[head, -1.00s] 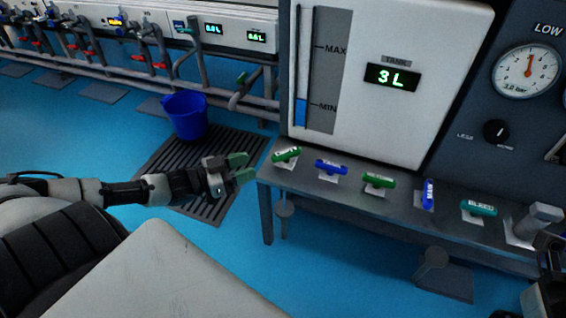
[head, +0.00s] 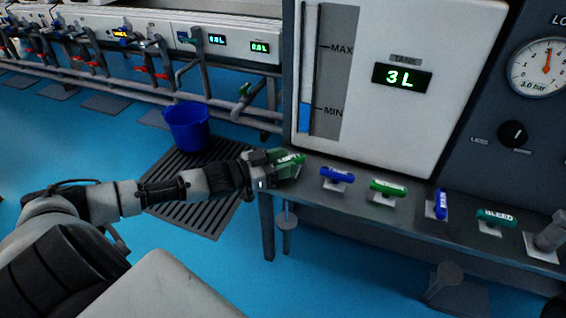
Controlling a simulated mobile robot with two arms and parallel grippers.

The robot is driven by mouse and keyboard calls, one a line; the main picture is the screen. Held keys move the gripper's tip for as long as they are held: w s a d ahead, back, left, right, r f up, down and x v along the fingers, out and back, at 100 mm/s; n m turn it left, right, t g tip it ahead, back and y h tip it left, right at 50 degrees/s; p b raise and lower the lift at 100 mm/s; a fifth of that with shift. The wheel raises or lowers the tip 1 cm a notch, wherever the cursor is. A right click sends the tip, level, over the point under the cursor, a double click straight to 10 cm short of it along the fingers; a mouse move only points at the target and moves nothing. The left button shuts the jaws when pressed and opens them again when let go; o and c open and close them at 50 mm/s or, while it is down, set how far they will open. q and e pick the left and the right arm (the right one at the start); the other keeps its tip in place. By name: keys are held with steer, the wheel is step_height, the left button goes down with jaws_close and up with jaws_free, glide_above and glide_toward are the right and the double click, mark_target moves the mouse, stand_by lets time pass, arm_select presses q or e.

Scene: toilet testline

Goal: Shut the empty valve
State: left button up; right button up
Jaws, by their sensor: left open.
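The empty valve's green handle (head: 291,159) is the leftmost on the grey bench. Its white lettering is partly covered, and it lies roughly crosswise, along the bench. My right gripper does not show.
To the right on the bench are a blue handle (head: 337,174), a green handle (head: 388,188), a blue handle turned toward the front (head: 441,204) and a teal BLEED handle (head: 495,217). A pressure gauge (head: 541,67) and knob (head: 512,134) are at right.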

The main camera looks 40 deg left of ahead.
arm_select(q)
jaws_close()
steer(key=shift+w+a+m+g+h, duration=0.1)
steer(key=shift+m+g+h, duration=0.25)
steer(key=shift+h, duration=0.25)
steer(key=m+g+h, duration=0.3)
steer(key=shift+w+a+r+m+h, duration=0.1)
steer(key=shift+w+a+m+h, duration=0.1)
steer(key=shift+m+h, duration=0.1)
steer(key=m+g+h, duration=0.1)
steer(key=g, duration=0.1)
steer(key=m+g+h, duration=0.1)
steer(key=m+g, duration=0.1)
steer(key=shift+w+a+g+h, duration=0.1)
steer(key=shift+w+g+h, duration=0.1)
steer(key=shift+g+h, duration=0.15)
steer(key=shift+m+g+h+b, duration=0.45)
steer(key=shift+m+g, duration=0.5)
steer(key=shift+g, duration=0.55)
